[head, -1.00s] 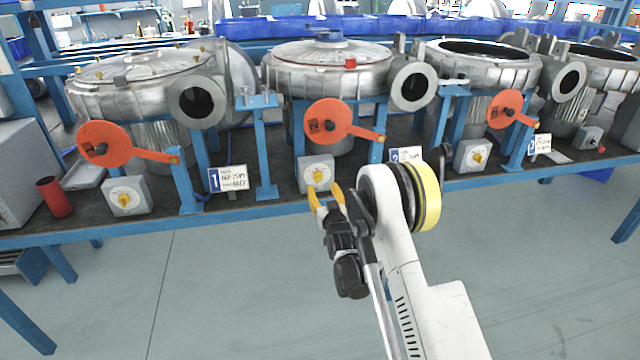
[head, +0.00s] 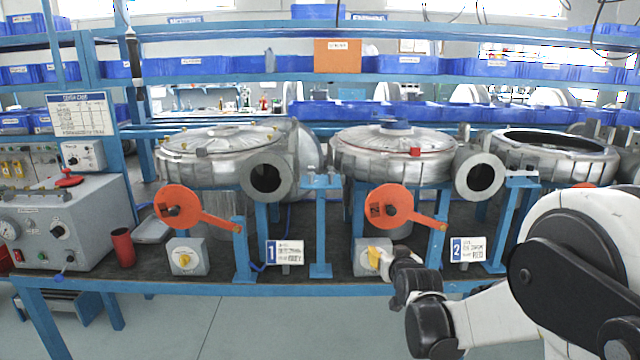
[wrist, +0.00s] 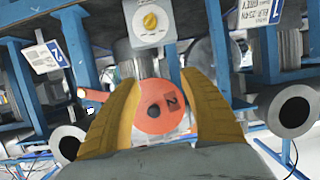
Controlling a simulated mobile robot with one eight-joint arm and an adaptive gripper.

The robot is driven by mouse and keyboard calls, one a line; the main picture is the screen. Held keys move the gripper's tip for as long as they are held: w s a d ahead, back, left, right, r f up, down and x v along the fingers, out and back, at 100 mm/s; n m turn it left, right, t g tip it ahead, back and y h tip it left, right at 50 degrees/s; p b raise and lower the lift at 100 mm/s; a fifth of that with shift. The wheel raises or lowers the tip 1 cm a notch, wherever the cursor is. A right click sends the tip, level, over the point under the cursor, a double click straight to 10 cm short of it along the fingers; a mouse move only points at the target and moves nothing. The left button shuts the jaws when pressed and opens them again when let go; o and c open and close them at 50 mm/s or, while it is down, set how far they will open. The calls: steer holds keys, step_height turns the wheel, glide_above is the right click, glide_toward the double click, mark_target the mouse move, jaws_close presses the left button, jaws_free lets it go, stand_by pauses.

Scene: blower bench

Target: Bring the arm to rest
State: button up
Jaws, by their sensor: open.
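My gripper (head: 380,256) is at the bench's front edge in the head view, in front of the switch box (head: 364,264) of blower 2 and partly hiding it. Its yellow fingers stand apart in the wrist view (wrist: 158,108), with nothing held between them. Behind the gap, an orange disc with a lever (wrist: 155,112) shows, apart from the fingers as far as I can tell. A grey switch box with a yellow knob (wrist: 149,22) is at the top of the wrist view. My arm fills the lower right of the head view.
The blue bench (head: 200,288) carries silver blowers, orange discs (head: 180,208) and number cards (head: 285,252). A grey control unit (head: 75,225) and a red cup (head: 122,246) stand at its left. The floor (head: 250,325) in front is clear.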

steer(key=s+r+g, duration=0.2)
steer(key=s+r, duration=0.1)
steer(key=s, duration=0.7)
steer(key=s+r+g, duration=0.2)
steer(key=s, duration=0.8)
steer(key=s+f+g, duration=0.1)
steer(key=s+f, duration=0.1)
steer(key=s, duration=0.7)
steer(key=s+f+g, duration=0.2)
steer(key=s, duration=0.8)
steer(key=shift+s+d+f, duration=0.15)
steer(key=shift+d, duration=0.1)
